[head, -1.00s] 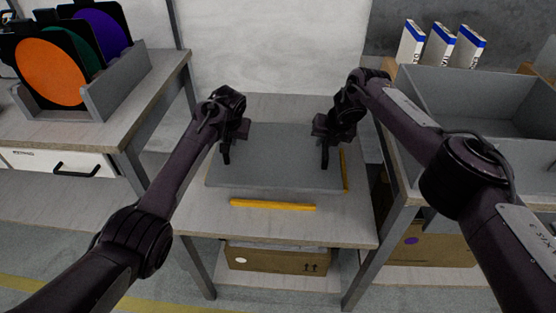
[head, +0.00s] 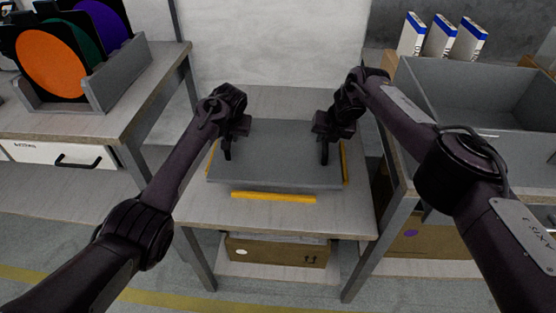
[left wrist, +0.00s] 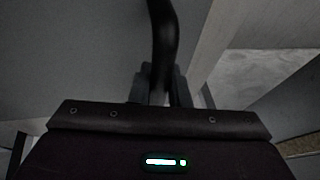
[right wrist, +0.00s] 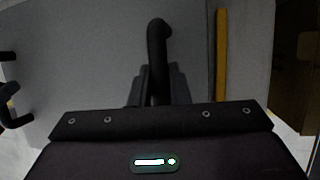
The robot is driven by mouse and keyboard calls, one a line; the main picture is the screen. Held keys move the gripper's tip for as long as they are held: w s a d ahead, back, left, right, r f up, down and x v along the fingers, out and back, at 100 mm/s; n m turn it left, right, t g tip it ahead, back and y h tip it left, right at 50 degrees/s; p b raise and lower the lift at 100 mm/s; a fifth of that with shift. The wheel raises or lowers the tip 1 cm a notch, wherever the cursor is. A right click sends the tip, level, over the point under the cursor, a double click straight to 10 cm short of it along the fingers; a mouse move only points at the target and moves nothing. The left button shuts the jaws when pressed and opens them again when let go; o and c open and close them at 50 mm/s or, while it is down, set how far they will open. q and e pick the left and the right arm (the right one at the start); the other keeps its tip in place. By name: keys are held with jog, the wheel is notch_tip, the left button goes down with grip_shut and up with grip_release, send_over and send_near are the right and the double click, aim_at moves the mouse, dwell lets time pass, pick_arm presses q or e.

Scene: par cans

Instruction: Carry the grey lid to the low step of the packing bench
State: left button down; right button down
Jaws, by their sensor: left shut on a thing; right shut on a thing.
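The grey lid (head: 275,158) is a flat grey panel over the low step (head: 350,212) of the packing bench, roughly within yellow strips. My left gripper (head: 228,140) is shut on a dark handle (left wrist: 165,45) at the lid's left side. My right gripper (head: 325,140) is shut on the dark handle (right wrist: 157,50) at the lid's right side. The lid looks level. I cannot tell whether it touches the step or hangs just above it.
A yellow strip (head: 273,197) lies in front of the lid. A grey bin (head: 480,100) stands on the right bench, with white boxes (head: 440,38) behind. A rack of coloured discs (head: 100,85) stands on the left bench. A cardboard box (head: 280,252) sits below the step.

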pick_arm(q)
jog(key=shift+r, duration=0.1)
pick_arm(e)
jog(key=shift+r, duration=0.1)
pick_arm(q)
jog(key=c, duration=1.4)
grip_release()
pick_arm(e)
jog(key=c, duration=1.4)
grip_release()
pick_arm(q)
jog(key=shift+o, duration=0.2)
pick_arm(e)
jog(key=shift+o, duration=0.2)
pick_arm(q)
jog(key=shift+r, duration=0.1)
jog(key=v, duration=1.1)
jog(key=shift+s+r, duration=0.2)
jog(key=shift+r, duration=0.1)
pick_arm(e)
jog(key=v, duration=1.2)
